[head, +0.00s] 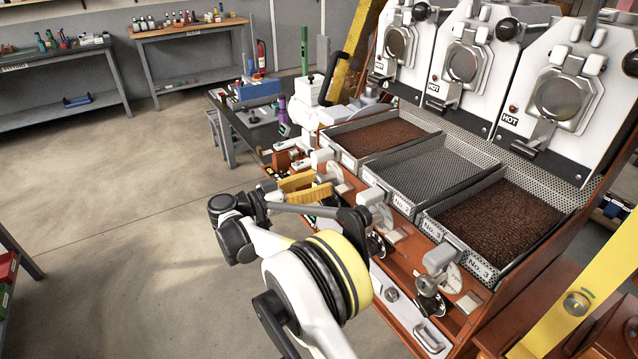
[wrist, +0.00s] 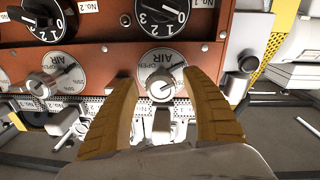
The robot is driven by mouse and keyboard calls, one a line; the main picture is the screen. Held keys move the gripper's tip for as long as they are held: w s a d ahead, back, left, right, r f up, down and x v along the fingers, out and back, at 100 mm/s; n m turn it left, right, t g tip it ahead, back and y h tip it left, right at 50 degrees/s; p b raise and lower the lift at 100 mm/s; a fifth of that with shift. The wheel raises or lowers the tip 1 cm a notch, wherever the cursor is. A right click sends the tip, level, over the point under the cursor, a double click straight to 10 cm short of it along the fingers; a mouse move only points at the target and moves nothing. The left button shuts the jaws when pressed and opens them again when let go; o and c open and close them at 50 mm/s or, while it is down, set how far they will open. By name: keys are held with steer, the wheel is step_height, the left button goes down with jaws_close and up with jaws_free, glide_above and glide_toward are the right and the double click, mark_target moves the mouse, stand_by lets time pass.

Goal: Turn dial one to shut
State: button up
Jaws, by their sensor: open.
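In the wrist view a round dial marked AIR and OPEN (wrist: 150,71), with a metal pointer knob (wrist: 164,84), sits below the No. 1 label. I take it to be dial one. My gripper (wrist: 156,80) is open, its two tan ribbed fingers on either side of this knob. I cannot tell whether either finger touches it. In the head view my gripper (head: 301,184) is at the far-left end of the red-brown front panel, beside the pale dial there (head: 332,172); the fingers partly hide that area. The dial's exact setting is hard to read.
A black 0-to-3 knob (wrist: 158,18) is just above, and a second AIR dial (wrist: 62,76) is to the left. Trays stand behind the panel: beans in the left (head: 340,136) and right (head: 576,207), the middle (head: 450,152) empty. Open floor (head: 120,230) lies left.

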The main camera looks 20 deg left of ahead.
steer(key=v, duration=1.2)
